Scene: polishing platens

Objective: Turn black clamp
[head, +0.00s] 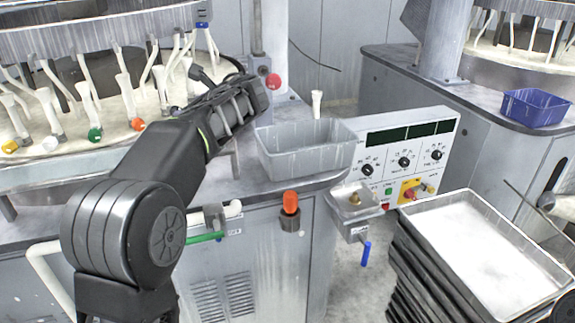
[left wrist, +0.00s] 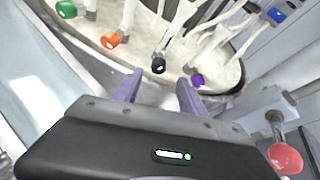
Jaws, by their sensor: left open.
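The black clamp (left wrist: 158,66) shows in the left wrist view as a small black knob at the end of a white hose, at the rim of the cream platen (left wrist: 150,28). My left gripper (left wrist: 160,84) is open, with its two purple-grey fingers on either side of the clamp in the picture. The clamp lies just beyond the fingertips, and I see no contact. In the head view my left arm reaches over the platen's front right edge, and its wrist hides this spot. The black clamp cannot be made out there. My right gripper is not in view.
An orange clamp (left wrist: 110,40) and a purple clamp (left wrist: 197,80) flank the black one. A red ball knob (head: 273,81) stands right of my wrist. A grey bin (head: 305,160) and control panel (head: 405,150) are further right. Stacked trays (head: 440,275) stand at lower right.

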